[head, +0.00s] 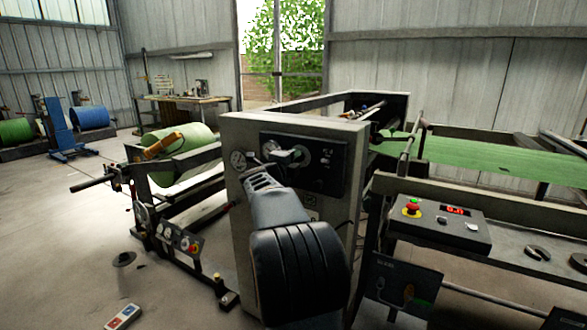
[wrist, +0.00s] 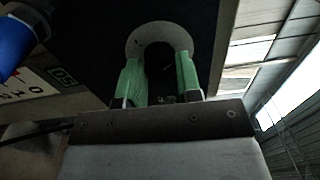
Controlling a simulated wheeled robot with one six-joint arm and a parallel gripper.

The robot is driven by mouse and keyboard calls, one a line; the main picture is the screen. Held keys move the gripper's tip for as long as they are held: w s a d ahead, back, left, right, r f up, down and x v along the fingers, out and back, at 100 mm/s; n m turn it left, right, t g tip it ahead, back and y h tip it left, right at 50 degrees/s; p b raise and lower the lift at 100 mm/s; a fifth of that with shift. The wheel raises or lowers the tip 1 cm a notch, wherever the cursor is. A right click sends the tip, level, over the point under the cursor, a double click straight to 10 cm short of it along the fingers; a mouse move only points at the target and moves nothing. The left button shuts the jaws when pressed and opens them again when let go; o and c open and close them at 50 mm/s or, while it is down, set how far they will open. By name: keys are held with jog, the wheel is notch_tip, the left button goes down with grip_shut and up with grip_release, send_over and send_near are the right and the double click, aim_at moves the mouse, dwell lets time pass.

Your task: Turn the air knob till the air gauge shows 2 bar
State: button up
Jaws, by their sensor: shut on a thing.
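My gripper (head: 287,156) is at the dark panel (head: 334,176) on the front of the grey machine cabinet. In the wrist view its two green-padded fingers (wrist: 160,82) are shut on the dark air knob (wrist: 160,60), one on each side. A pale ring (wrist: 160,27) surrounds the knob on the panel. In the head view the fingers cover most of the knob.
A control box (head: 437,222) with a red button and a lit red display stands at the right. Green film (head: 480,160) runs behind it. A green roll (head: 178,147) sits left of the cabinet.

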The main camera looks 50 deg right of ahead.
jog(key=shift+m+b, duration=1.75)
jog(key=shift+m, duration=1.55)
jog(key=o, duration=0.9)
jog(key=shift+o, duration=0.2)
jog(key=p+v, duration=0.1)
jog(key=v, duration=1.3)
jog(key=shift+w+r, duration=0.15)
jog(key=shift+r, duration=0.1)
